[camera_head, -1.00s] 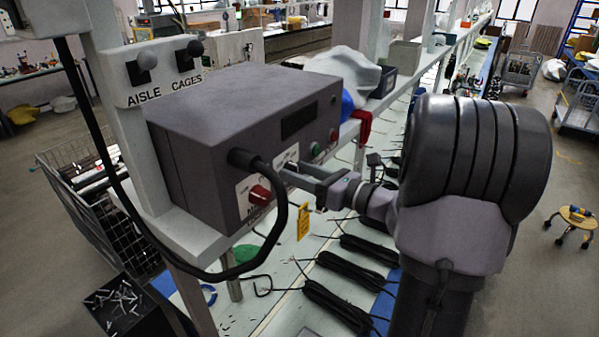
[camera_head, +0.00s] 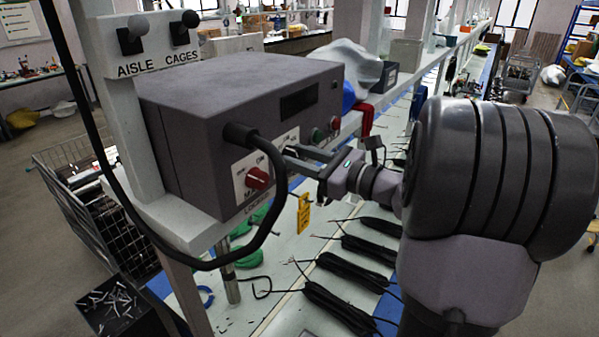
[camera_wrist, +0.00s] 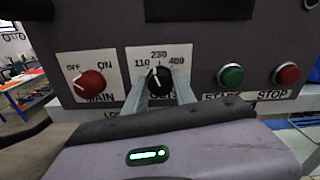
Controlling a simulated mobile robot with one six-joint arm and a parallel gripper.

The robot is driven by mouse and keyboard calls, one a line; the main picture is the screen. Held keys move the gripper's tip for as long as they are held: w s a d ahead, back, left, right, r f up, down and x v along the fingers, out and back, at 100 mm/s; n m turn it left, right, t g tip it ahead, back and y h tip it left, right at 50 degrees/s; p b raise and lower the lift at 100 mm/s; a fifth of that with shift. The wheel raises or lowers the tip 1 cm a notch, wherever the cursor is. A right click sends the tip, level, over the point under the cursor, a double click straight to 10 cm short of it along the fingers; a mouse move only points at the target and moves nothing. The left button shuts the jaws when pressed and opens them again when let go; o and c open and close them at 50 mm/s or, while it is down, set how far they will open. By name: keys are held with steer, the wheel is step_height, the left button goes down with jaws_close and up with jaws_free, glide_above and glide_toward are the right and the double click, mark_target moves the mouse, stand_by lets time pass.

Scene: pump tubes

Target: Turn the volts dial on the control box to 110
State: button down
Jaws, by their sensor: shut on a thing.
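The grey control box (camera_head: 230,110) fills the middle left of the head view. In the wrist view, the black volts dial (camera_wrist: 157,79) sits on a white plate marked 110, 230 and 400. Its white pointer line is near the top, leaning slightly left, between 110 and 230. My gripper (camera_wrist: 158,90) has one finger on each side of the dial and is shut on it. In the head view, my gripper (camera_head: 288,155) reaches the box front from the right, and the dial is mostly hidden by the fingers.
The red main switch (camera_wrist: 89,84) is left of the dial. The green start button (camera_wrist: 230,75) and red stop button (camera_wrist: 286,74) are to its right. A thick black cable (camera_head: 278,205) loops in front of the box. A yellow tag (camera_head: 303,213) hangs below.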

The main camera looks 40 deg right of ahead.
steer(key=n+b, duration=0.4)
steer(key=b, duration=0.2)
steer(key=shift+f+n+b, duration=0.1)
steer(key=shift+n+b, duration=0.2)
stand_by(0.3)
steer(key=c, duration=1)
jaws_free()
steer(key=b+v, duration=0.1)
steer(key=v, duration=1.6)
steer(key=shift+s+d+b, duration=0.1)
steer(key=shift+s+b, duration=0.1)
steer(key=shift+b, duration=0.1)
